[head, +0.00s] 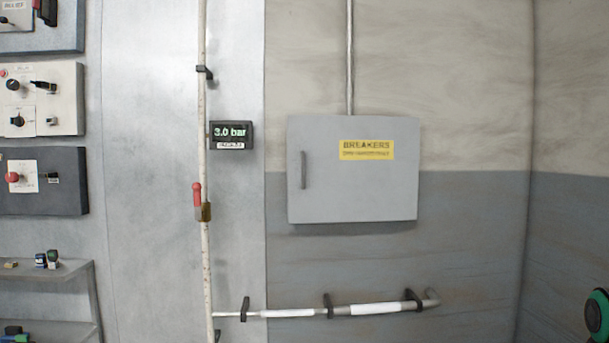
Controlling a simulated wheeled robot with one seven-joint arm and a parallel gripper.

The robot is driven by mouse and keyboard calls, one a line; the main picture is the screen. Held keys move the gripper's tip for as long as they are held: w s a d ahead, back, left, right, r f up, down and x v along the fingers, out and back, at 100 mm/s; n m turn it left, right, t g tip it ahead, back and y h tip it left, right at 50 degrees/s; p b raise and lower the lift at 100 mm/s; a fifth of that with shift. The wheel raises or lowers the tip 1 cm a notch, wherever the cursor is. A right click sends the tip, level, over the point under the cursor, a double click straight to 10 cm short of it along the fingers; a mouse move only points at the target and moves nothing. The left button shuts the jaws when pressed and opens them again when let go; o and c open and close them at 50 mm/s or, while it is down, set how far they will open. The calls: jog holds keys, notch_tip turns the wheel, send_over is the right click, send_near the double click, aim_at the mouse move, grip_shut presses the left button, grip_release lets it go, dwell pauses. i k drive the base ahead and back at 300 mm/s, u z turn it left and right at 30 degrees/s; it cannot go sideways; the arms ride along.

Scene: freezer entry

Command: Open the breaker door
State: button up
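The breaker box (353,195) is a grey wall cabinet right of the middle of the head view. Its door is closed. A yellow label reading BREAKERS (366,150) is on the door's upper right. A dark vertical handle (304,170) is near the door's left edge. My gripper is not in view. A black and green rounded part shows at the lower right edge; I cannot tell for sure what it is.
A vertical pipe (204,120) with a red-handled valve (198,200) and a 3.0 bar display (231,134) stands left of the box. A horizontal pipe (375,309) runs below it. Control panels (40,180) and a shelf (45,272) are at the left.

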aim_at(341, 169)
jog(key=z, duration=0.55)
jog(key=i, duration=1.25)
jog(key=u, duration=0.1)
